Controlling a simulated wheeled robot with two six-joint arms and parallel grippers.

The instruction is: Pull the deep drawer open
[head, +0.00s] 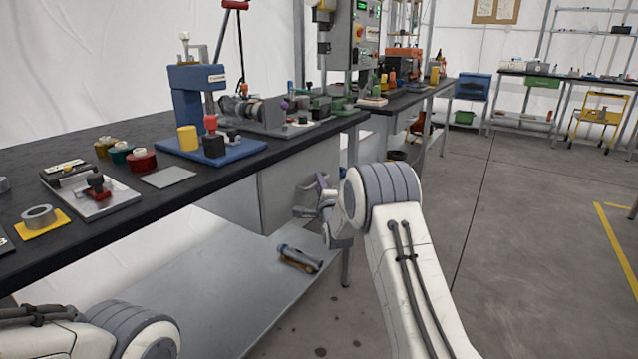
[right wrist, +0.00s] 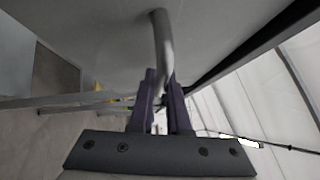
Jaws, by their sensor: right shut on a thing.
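The deep drawer (head: 286,190) is a plain grey front in the unit under the black-topped workbench. Its bar handle (head: 308,186) is partly hidden by my gripper. My right gripper (head: 318,183) is at this handle. In the right wrist view its two dark purple fingers (right wrist: 161,105) are shut on the curved grey metal handle (right wrist: 161,40), which stands out from the pale grey drawer front (right wrist: 95,35). I cannot tell from these frames whether the drawer stands out from its unit. Only part of my left arm shows at the bottom left; its gripper is out of view.
The black bench top (head: 225,180) carries a blue press (head: 190,95), tape rolls and several tools. The concrete floor (head: 520,240) to the right is clear.

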